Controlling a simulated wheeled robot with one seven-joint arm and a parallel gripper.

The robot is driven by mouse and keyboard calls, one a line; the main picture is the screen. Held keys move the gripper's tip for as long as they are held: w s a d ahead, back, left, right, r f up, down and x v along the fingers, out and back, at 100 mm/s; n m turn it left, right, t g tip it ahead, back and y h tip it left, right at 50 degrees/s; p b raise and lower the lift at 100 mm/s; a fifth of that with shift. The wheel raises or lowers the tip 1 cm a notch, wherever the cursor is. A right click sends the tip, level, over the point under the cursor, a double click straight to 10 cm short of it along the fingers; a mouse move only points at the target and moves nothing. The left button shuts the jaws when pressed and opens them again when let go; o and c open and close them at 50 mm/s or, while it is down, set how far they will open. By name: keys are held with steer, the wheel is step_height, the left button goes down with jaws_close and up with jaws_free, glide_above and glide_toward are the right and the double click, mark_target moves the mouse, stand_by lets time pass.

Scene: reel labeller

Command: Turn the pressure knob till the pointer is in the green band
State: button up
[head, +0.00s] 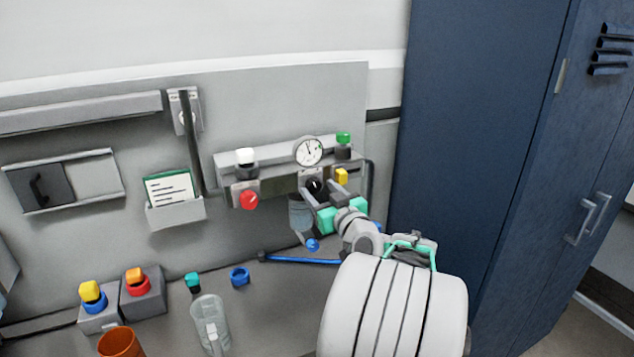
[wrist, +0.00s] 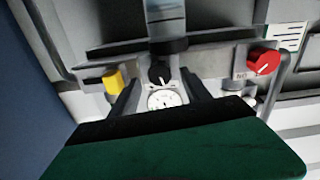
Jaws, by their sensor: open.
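The round white pressure gauge (head: 309,151) sits on the grey panel unit; it also shows in the wrist view (wrist: 166,100). Its thin dark pointer appears to point upward in the head view, apart from a small green mark at the dial's right; the exact reading is too small to tell. The black pressure knob (head: 314,185) is just below the gauge. In the wrist view the knob (wrist: 159,74) lies between the finger ends. My gripper (head: 317,193) is open around the knob, with a finger on each side; contact cannot be told.
A yellow block (head: 341,175) is close right of the knob, and a red knob (head: 249,200) is to the left. White (head: 245,157) and green (head: 343,139) capped knobs stand above. A clear cup (head: 301,213) hangs below. A blue cabinet (head: 470,150) stands at right.

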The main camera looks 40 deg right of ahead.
steer(key=shift+x, duration=1.1)
jaws_close()
